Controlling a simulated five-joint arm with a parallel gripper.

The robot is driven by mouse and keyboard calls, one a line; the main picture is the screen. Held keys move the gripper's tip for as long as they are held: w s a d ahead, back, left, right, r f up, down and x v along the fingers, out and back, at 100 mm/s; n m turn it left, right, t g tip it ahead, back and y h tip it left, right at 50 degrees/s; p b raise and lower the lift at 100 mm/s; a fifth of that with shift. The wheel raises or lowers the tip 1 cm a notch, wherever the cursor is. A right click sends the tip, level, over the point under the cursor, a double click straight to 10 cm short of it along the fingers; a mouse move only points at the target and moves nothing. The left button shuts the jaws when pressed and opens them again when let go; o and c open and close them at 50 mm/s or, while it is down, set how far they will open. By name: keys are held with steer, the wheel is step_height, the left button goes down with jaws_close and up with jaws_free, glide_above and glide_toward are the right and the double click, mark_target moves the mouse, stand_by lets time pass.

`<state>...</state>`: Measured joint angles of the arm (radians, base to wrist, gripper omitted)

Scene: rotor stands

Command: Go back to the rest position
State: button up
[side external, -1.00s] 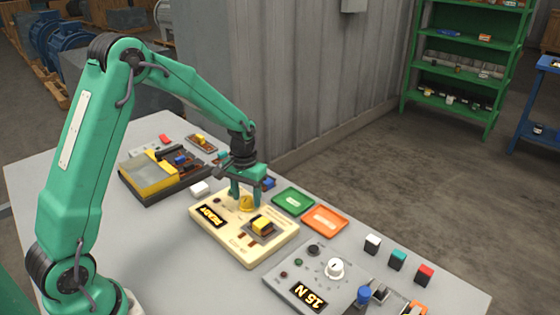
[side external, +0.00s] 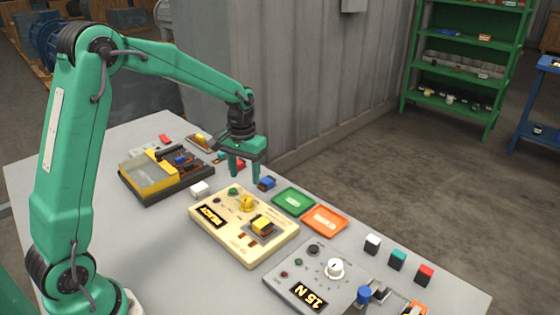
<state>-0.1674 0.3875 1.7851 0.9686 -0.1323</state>
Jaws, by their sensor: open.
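My gripper (side external: 245,178) is open and empty. Its fingers point down, above the far edge of the cream panel (side external: 218,243) and close to a small blue block in the picture. The cream panel has a dark display reading READY (side external: 212,215), a yellow knob (side external: 247,203), a green button (side external: 233,191) and a yellow block (side external: 263,224) in a dark seat. The fingers appear clear of the knob.
A dark tray with a yellow-framed lid (side external: 149,172) lies left. Green (side external: 293,201) and orange (side external: 325,220) trays lie right of the cream panel. A grey panel (side external: 290,270) reading 15 N is in front. White, teal and red blocks (side external: 397,260) stand near the right edge.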

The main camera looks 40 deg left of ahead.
steer(key=shift+r, duration=0.1)
steer(key=s+d+r+m+t, duration=0.2)
steer(key=s+d+r+t, duration=0.15)
steer(key=s+r, duration=0.65)
steer(key=s+d+r+m+t, duration=0.1)
steer(key=s+d, duration=0.3)
steer(key=s, duration=0.8)
steer(key=shift+r+t, duration=0.55)
steer(key=shift+r, duration=0.1)
steer(key=shift+s, duration=0.1)
